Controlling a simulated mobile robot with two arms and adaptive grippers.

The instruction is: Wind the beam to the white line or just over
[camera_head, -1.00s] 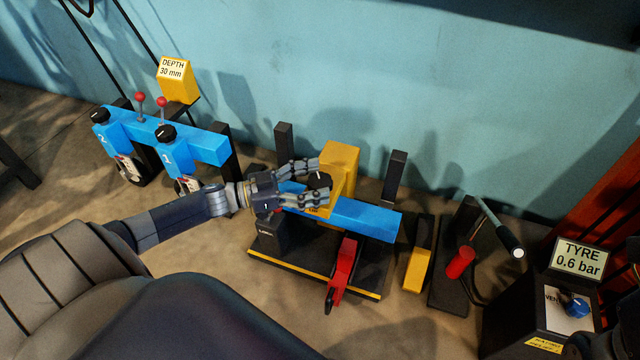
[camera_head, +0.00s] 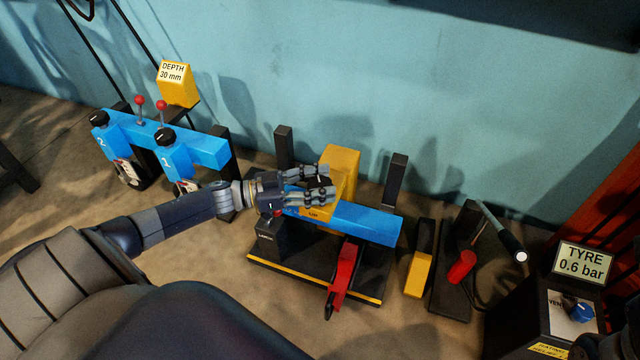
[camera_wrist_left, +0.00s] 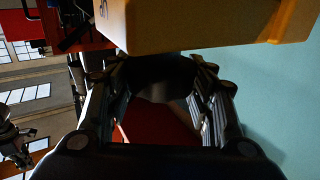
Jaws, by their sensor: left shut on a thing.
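The blue beam (camera_head: 370,222) lies across a black stand, with a yellow block (camera_head: 341,165) around its middle. My left gripper (camera_head: 325,190) is shut on a black knob at the yellow block, and its fingers cover most of that knob. In the left wrist view the dark round knob (camera_wrist_left: 163,78) sits between the two fingers of my left gripper (camera_wrist_left: 165,108), under the yellow block (camera_wrist_left: 200,25). A label reading UP shows on the yellow part below the hand. I cannot make out a white line. My right gripper does not show clearly.
Two black posts (camera_head: 284,147) rise behind the beam. A red lever (camera_head: 344,275) stands at the stand's front. To the left are blue units with black knobs (camera_head: 165,137) and a DEPTH 30 mm sign (camera_head: 173,72). To the right is a TYRE 0.6 bar sign (camera_head: 579,262).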

